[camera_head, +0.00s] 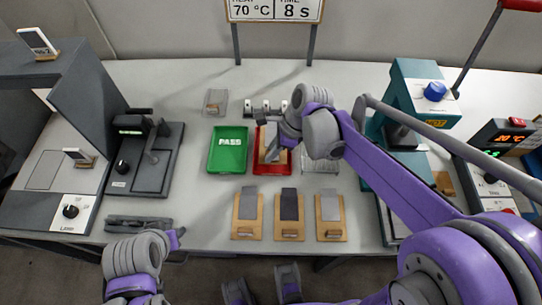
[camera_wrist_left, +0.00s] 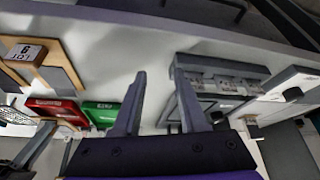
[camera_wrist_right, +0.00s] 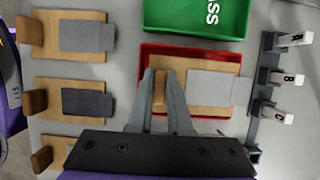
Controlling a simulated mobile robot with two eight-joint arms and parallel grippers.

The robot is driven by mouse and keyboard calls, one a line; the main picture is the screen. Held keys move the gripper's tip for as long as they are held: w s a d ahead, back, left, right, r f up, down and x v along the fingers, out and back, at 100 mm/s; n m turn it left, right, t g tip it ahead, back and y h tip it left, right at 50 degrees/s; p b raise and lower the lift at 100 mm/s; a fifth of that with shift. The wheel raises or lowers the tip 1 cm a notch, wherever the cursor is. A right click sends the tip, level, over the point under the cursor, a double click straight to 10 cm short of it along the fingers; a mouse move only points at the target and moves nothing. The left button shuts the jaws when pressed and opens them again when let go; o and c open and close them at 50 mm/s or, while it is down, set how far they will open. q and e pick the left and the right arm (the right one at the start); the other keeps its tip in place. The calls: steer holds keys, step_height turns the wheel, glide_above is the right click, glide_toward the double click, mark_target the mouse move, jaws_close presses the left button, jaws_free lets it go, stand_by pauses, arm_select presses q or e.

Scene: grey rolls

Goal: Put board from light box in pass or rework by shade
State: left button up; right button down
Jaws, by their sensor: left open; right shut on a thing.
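The board (camera_wrist_right: 200,85), a wooden plate with a light grey patch and a small wooden block, lies in or just over the red tray (camera_wrist_right: 190,52). The board also shows in the head view (camera_head: 270,143), partly hidden by my right gripper (camera_head: 268,153). In the right wrist view my right gripper (camera_wrist_right: 162,78) is shut on the block. The green PASS tray (camera_head: 228,151) stands left of the red one and is empty. The grey light box (camera_head: 88,90) at the far left has no board visible inside its opening. My left gripper (camera_wrist_left: 162,85) is open and empty by the table's front edge.
Three boards with grey patches (camera_head: 247,212) (camera_head: 289,212) (camera_head: 330,213) stand in a row in front of the trays. A dark device (camera_head: 145,150) is beside the light box. A rack with labelled tags (camera_wrist_right: 278,88) stands behind the red tray. A teal machine (camera_head: 415,95) is at right.

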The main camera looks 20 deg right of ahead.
arm_select(q)
steer(key=shift+f, duration=0.2)
arm_select(e)
steer(key=shift+f, duration=1.65)
arm_select(q)
steer(key=shift+f, duration=0.15)
arm_select(e)
steer(key=shift+f, duration=0.15)
steer(key=c, duration=1.1)
jaws_free()
steer(key=shift+c, duration=0.2)
